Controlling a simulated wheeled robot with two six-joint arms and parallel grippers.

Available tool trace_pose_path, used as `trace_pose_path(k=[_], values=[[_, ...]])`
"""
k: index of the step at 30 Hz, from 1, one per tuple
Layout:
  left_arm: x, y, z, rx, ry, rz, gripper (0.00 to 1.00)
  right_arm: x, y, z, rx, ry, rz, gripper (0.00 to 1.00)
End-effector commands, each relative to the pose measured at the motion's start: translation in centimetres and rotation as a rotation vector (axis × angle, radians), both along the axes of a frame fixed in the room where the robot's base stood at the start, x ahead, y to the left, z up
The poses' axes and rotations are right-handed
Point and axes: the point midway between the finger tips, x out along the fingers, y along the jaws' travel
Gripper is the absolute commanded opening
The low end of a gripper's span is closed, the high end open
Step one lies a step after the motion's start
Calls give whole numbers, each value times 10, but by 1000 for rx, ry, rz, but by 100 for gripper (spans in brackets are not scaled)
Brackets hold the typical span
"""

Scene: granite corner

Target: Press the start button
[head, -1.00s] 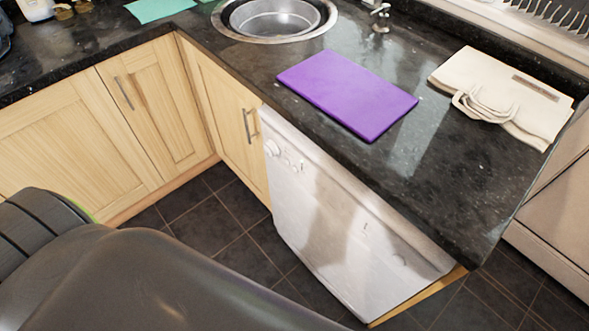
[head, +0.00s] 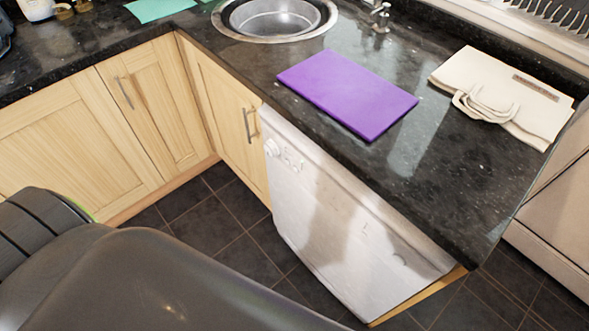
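A white dishwasher (head: 345,235) stands under the granite counter, its front facing me. Near its upper left corner is a round white knob (head: 271,148), with small buttons (head: 292,163) just right of it. Which of these is the start button is too small to tell. My arm fills the lower left of the head view, apart from the dishwasher in the picture. Neither gripper shows in the head view.
A purple board (head: 347,93) and a folded cream bag (head: 503,93) lie on the counter (head: 440,190). A round sink (head: 275,18) is at the back. Wooden cabinets (head: 80,120) stand left. The dark tiled floor (head: 228,225) before the dishwasher looks clear.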

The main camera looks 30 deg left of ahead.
Motion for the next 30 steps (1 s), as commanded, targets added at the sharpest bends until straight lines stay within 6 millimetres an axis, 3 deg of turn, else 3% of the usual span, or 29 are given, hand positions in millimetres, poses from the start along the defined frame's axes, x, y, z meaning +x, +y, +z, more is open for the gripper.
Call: trace_pose_path(k=[3,30], values=[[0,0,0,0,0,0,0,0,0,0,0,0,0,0],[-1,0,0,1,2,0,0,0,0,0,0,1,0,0]])
